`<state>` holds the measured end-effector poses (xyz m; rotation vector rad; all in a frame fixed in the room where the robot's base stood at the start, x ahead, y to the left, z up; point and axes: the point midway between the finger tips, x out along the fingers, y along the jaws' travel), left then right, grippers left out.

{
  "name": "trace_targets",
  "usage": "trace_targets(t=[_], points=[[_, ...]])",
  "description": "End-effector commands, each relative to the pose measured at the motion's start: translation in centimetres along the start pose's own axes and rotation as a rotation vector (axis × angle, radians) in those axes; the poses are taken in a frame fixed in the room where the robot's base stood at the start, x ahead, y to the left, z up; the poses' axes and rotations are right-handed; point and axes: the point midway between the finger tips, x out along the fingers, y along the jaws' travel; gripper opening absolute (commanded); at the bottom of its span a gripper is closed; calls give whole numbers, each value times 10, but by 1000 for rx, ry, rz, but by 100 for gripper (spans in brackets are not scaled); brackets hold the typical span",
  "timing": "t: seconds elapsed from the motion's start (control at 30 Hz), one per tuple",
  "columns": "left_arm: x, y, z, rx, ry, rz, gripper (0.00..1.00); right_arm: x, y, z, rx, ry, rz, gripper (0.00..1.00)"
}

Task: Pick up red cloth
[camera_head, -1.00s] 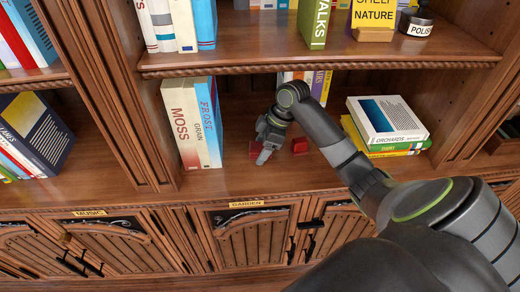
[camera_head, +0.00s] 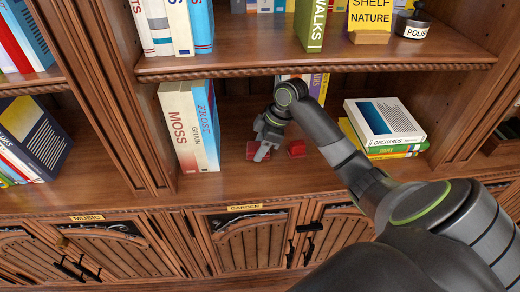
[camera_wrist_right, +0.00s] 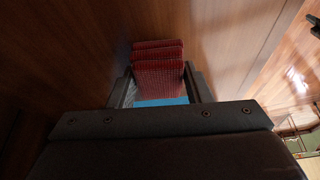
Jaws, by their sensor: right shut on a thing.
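The red cloth (camera_head: 258,152) is on the lower shelf, right of the books MOSS and GRAIN. In the right wrist view the folded cloth (camera_wrist_right: 158,68) shows as stacked red layers between my right gripper's fingers. My right gripper (camera_head: 264,150) points down at the shelf and is shut on the red cloth; its fingers also show in the wrist view (camera_wrist_right: 160,92). Part of the cloth is hidden behind the gripper in the head view. I cannot tell whether the cloth is clear of the shelf. My left gripper is not in view.
A small red object (camera_head: 297,148) lies right of the gripper. The MOSS book (camera_head: 179,128) stands to the left. A stack of flat books, with ORCHARDS (camera_head: 385,120) on top, lies to the right. The upper shelf edge (camera_head: 320,68) runs above my arm.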

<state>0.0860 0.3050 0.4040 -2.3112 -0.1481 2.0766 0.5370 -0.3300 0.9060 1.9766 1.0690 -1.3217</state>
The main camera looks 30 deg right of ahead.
Motion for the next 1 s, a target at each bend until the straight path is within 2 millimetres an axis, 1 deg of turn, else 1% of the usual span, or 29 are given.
trace_targets(t=[0.13, 0.17, 0.27, 0.37, 0.63, 0.7, 0.8, 1.0], points=[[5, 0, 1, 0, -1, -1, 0, -22, 1, -9, -5, 2, 6, 23], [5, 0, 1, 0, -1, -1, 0, -21, -4, -10, -3, 1, 2, 23], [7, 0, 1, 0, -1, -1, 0, -18, -24, -12, -5, 2, -1, 23], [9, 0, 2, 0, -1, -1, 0, -16, -49, -15, -5, 3, -2, 23], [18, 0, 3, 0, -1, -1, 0, -12, -122, -26, -4, 6, -1, 23], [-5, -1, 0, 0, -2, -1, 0, -20, -132, -30, 1, 4, -7, 23], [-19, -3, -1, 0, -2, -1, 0, -19, -145, -32, 2, 3, -6, 23], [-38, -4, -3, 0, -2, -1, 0, -15, -166, -34, 1, 4, -4, 23]])
